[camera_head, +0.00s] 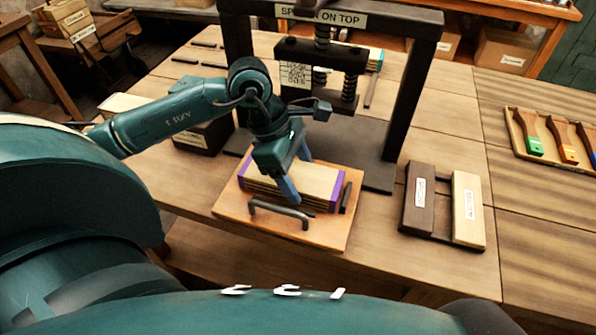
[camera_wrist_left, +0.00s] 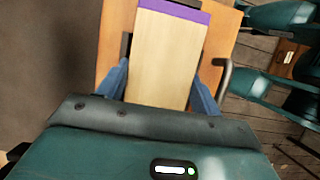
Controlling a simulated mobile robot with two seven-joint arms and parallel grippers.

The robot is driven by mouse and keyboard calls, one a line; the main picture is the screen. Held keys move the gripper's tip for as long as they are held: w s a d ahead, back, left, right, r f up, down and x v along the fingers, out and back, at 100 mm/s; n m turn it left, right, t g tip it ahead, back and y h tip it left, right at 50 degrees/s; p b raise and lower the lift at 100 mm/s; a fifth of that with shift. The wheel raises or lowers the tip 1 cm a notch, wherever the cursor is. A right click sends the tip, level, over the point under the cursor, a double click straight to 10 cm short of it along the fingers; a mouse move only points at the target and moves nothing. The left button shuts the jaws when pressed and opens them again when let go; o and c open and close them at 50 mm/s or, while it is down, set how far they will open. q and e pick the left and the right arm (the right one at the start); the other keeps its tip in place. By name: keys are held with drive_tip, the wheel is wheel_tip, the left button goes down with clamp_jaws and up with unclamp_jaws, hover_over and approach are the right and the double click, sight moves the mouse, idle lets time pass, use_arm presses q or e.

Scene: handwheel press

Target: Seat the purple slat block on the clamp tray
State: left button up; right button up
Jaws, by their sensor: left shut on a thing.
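The purple slat block (camera_head: 322,184), a stack of pale slats with purple ends, lies flat over the orange-brown clamp tray (camera_head: 331,238). The tray has a dark handle at its front and sits at the table's front edge before the press. My left gripper (camera_head: 290,172) reaches down over the block and is shut on it across its width. In the left wrist view the block (camera_wrist_left: 165,60) lies between the two blue fingers (camera_wrist_left: 160,88), with the tray (camera_wrist_left: 113,40) under it. I cannot tell whether the block's underside touches the tray. My right gripper is not in view.
The dark press frame (camera_head: 408,95) with its "on top" sign stands behind the tray. A dark box (camera_head: 203,137) stands left. Bare table lies between.

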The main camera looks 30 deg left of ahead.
use_arm(q)
drive_tip(key=o, duration=1.3)
drive_tip(key=shift+c, duration=0.2)
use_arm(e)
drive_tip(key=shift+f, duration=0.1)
use_arm(q)
drive_tip(key=shift+f, duration=0.1)
drive_tip(key=v, duration=1.3)
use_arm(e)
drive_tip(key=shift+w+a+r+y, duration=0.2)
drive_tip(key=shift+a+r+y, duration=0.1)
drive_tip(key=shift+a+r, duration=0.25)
use_arm(q)
drive_tip(key=shift+s, duration=0.15)
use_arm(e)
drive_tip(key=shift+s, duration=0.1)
